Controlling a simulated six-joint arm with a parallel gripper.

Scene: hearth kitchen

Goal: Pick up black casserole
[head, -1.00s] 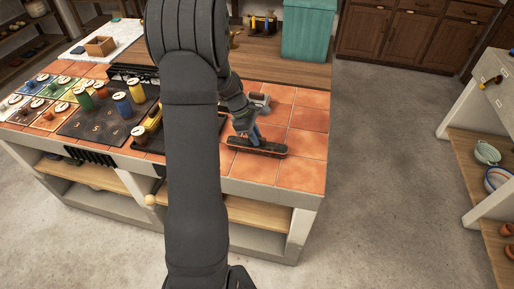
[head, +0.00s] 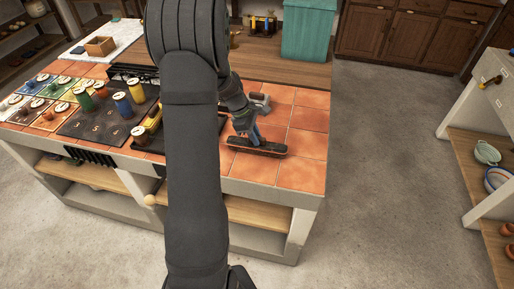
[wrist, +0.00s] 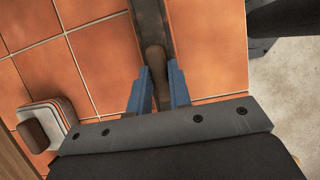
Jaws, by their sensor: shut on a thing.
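My gripper (wrist: 158,95) has its blue fingers on either side of a brown handle in the wrist view. The handle belongs to a long, narrow dark tool (wrist: 148,15), which looks like a brush. In the head view the dark tool (head: 258,149) lies low over the orange tiles, below my gripper (head: 255,138). I cannot tell whether it touches them. I cannot make out a black casserole for certain; my arm hides part of the counter.
A small block-like tool with a brown handle (wrist: 38,128) stands on the tiles nearby. Dark trays with yellow, blue and green canisters (head: 123,104) lie to the left. A teal bin (head: 308,30) stands at the back. Bare tiles (head: 305,143) lie to the right.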

